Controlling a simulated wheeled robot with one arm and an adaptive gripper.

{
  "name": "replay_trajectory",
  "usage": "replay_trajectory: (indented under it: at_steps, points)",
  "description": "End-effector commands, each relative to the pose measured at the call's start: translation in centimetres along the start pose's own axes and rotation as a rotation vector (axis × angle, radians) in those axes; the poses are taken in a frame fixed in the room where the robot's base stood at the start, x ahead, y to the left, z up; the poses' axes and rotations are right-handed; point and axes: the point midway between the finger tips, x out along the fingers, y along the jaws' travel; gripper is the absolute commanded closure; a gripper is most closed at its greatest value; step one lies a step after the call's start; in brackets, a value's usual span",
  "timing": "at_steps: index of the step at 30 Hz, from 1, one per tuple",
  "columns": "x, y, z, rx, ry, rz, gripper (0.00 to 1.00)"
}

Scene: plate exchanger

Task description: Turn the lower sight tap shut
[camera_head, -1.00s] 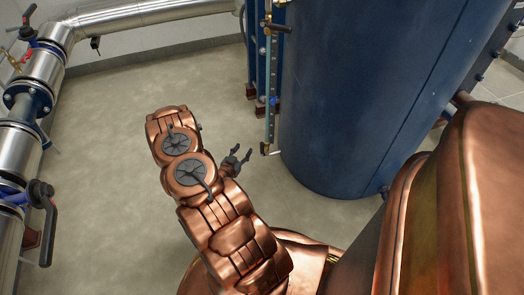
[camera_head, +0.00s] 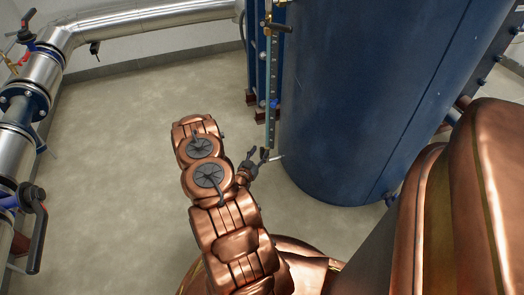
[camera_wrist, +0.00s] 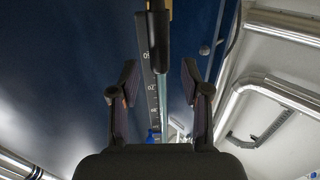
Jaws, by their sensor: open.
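The sight glass is a slim upright gauge (camera_head: 270,85) at the left side of the blue tank. Its lower tap is hidden behind my gripper (camera_head: 258,156) in the head view. In the wrist view, a black lever (camera_wrist: 162,45) with a brass part at its top edge (camera_wrist: 162,6) appears close by, likely the lower tap's. My gripper (camera_wrist: 159,82) is open, with one finger on each side of the line of this lever. The lever seems to end a little beyond the fingertips, and I see no contact.
The large blue tank (camera_head: 380,90) stands right beside my gripper. A thin pale pipe stub (camera_head: 283,156) sticks out from it near the gauge foot. An upper black lever (camera_head: 280,27) is higher on the gauge. Silver pipework (camera_head: 140,18) runs at left; the floor (camera_head: 110,180) between is clear.

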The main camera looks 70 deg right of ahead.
Motion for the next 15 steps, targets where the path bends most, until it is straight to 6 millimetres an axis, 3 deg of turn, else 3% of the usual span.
replay_trajectory:
  at_steps: [6,15]
  points:
    - [1.8,0.1,0.2,0.000,0.000,0.002,0.53]
    - [2.8,0.0,0.1,-0.002,0.000,-0.001,0.53]
